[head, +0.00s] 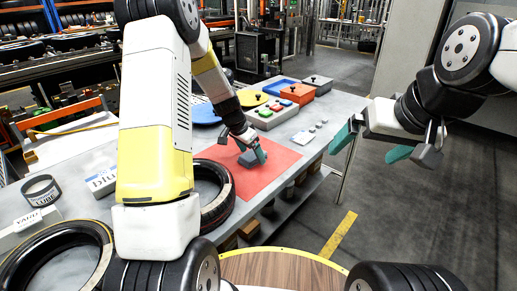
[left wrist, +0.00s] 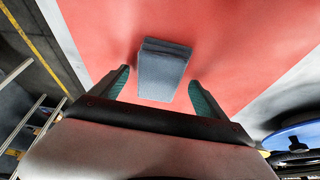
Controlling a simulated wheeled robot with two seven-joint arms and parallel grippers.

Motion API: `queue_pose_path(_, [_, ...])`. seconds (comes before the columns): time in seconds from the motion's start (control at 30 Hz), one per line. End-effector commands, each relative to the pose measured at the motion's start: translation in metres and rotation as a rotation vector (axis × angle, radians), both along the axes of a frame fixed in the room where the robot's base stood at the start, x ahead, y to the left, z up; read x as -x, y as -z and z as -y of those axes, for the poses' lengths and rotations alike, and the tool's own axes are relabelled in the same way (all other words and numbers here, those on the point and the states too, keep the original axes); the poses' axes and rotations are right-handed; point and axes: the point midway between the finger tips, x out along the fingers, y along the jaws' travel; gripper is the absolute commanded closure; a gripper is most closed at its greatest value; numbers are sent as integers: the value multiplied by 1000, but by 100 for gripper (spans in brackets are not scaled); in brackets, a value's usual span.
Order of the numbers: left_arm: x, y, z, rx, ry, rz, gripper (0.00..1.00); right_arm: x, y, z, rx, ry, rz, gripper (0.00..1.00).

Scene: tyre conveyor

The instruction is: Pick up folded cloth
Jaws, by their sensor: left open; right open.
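The folded cloth (left wrist: 162,72) is a grey-blue block lying on a red mat (left wrist: 112,28). In the head view the cloth (head: 247,160) shows partly, with my left gripper (head: 256,153) over it. In the left wrist view my left gripper (left wrist: 162,90) is open, with one teal fingertip on each side of the cloth's near part. Gaps show between the fingers and the cloth. My right gripper (head: 372,146) is open and empty, held over the floor to the right of the table.
The grey table (head: 312,137) carries tyres (head: 210,192) at the left, a button box (head: 279,112) and an orange-red box (head: 298,92) behind the mat. A blue round item (left wrist: 298,138) is near the lower right of the wrist view. Floor to the right is clear.

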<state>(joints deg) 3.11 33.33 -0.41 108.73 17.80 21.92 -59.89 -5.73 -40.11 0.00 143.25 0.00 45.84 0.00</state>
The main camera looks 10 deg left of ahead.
Motion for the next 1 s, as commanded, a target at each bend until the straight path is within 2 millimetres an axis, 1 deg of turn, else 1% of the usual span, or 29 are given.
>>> queue_pose_path(0.73, [0, 5, 0, 0, -1, -2, 15, 0, 0, 0, 0, 0, 0, 0])
queue_pose_path(0.77, [0, 5, 0, 0, -1, -2, 18, 0, 0, 0, 0, 0, 0, 0])
queue_pose_path(0.8, [0, 5, 0, 0, -1, -2, 26, 0, 0, 0, 0, 0, 0, 0])
queue_pose_path(0.87, [0, 5, 0, 0, -1, -2, 38, 0, 0, 0, 0, 0, 0, 0])
queue_pose_path(1.0, [0, 5, 0, 0, -1, 0, 66, 0, 0, 0, 0, 0, 0, 0])
